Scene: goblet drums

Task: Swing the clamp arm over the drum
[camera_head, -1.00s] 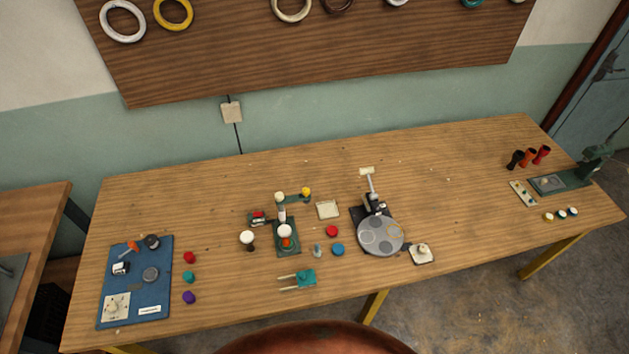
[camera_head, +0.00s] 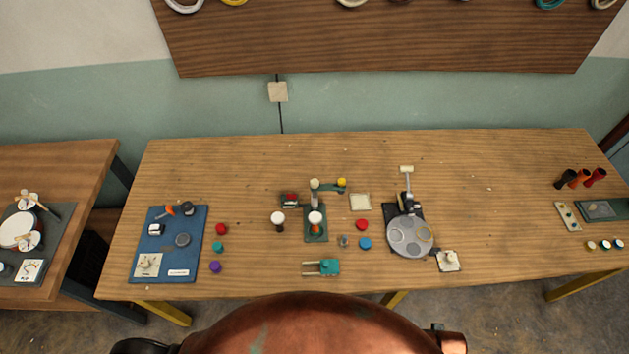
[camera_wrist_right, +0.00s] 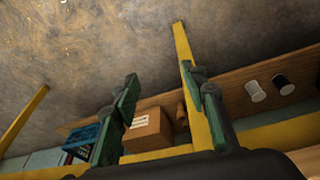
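A small drum with a white head (camera_head: 315,218) stands upright on a green base plate (camera_head: 316,238) in the middle of the table. A similar small white-topped drum (camera_head: 277,218) stands just left of the plate. My right gripper (camera_wrist_right: 165,100) shows in the right wrist view with its green fingers apart and nothing between them. My left gripper is in no view.
A blue board with parts (camera_head: 168,243) lies at the left. A round grey turntable (camera_head: 410,236) stands right of the drum. A teal clamp tool (camera_head: 322,267) lies in front. The wooden table (camera_head: 500,180) is clear at the back right.

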